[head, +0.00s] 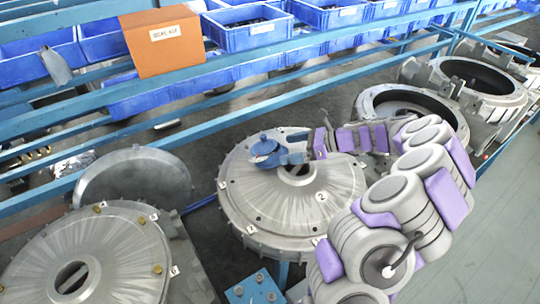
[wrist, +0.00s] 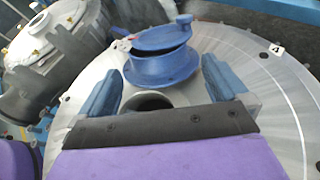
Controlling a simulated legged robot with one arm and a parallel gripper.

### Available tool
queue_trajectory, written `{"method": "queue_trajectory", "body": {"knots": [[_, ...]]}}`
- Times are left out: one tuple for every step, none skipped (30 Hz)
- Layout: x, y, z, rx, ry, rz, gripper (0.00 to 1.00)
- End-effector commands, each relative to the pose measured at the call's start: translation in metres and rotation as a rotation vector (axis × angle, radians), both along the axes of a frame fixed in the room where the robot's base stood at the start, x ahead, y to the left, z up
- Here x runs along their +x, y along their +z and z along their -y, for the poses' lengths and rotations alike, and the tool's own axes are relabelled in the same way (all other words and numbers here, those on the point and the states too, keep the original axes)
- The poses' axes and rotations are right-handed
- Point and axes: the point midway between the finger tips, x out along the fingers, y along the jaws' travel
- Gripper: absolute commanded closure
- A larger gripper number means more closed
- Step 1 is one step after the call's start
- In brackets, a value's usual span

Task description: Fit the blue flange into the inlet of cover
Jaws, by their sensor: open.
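The cover (head: 265,205) is a large round grey metal disc with a central round inlet. The dark inlet (head: 299,174) is uncovered in the head view. It also shows in the wrist view (wrist: 150,102), partly hidden by my gripper's black edge. The blue flange (head: 264,150) is a short round piece with a wide rim and a raised top. It appears to rest on the cover, beside the inlet on its far side in the wrist view (wrist: 162,66). My gripper (wrist: 163,72) is open, its two blue fingers apart, with the flange at and just beyond their tips.
Another round grey cover (head: 110,255) lies at the lower left, with a plain disc (head: 135,180) behind it. Open ring housings (head: 410,105) stand at the right. A blue rail and shelf with blue bins (head: 245,35) and an orange box (head: 163,45) run behind.

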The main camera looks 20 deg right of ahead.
Motion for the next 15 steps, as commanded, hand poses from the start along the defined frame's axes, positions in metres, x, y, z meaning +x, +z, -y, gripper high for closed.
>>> {"method": "queue_trajectory", "body": {"knots": [[0.001, -0.001, -0.001, 0.001, 0.0, 0.001, 0.0], [0.001, -0.001, -0.001, 0.001, 0.0, 0.0, 0.0], [0.002, -0.001, -0.002, 0.001, 0.0, 0.001, 0.0], [0.002, -0.001, -0.003, 0.002, 0.001, 0.001, 0.0], [0.003, -0.002, -0.005, 0.002, 0.001, 0.001, 0.0], [0.005, -0.002, -0.008, 0.003, 0.002, 0.0, 0.0], [0.006, -0.003, -0.012, 0.004, 0.003, 0.0, 0.0], [0.008, -0.003, -0.015, 0.004, 0.004, 0.0, 0.0], [0.01, -0.004, -0.021, 0.005, 0.005, -0.001, 0.0], [0.013, -0.005, -0.025, 0.005, 0.005, -0.001, 0.0], [0.015, -0.006, -0.029, 0.005, 0.004, -0.001, 0.0], [0.018, -0.008, -0.034, 0.004, 0.003, -0.001, 0.0], [0.02, -0.01, -0.038, 0.003, 0.003, -0.002, 0.0], [0.022, -0.011, -0.041, 0.003, 0.003, -0.002, 0.0], [0.024, -0.013, -0.044, 0.004, 0.003, -0.001, 0.0]]}}
